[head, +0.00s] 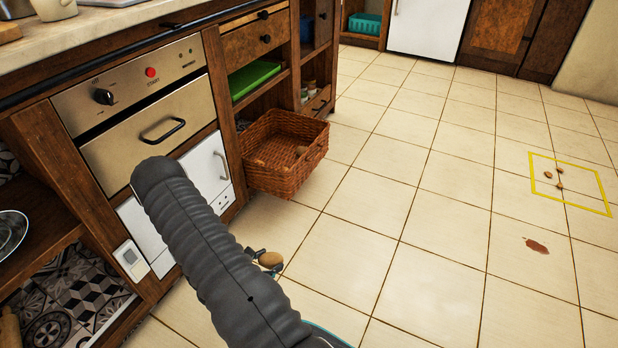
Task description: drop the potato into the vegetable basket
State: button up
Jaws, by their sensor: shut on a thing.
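The potato (271,259) is a small brown lump, seen low in the middle of the head view beside my dark arm. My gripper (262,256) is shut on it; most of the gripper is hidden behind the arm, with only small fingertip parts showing. The vegetable basket (284,178) is brown wicker and sticks out from the lower part of the kitchen counter, above and a little right of the potato in the picture. A small brownish thing shows inside the basket. The potato appears apart from the basket; its height above the floor is hard to judge.
An oven front (150,125) and wooden counter run along the left. A green tray (254,80) sits on a shelf above the basket. A yellow square (611,205) on the floor holds three small brown things. A reddish-brown patch (536,245) lies nearby. The tiled floor between is clear.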

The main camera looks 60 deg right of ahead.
aim_at(285, 161)
jog(key=z, duration=1.8)
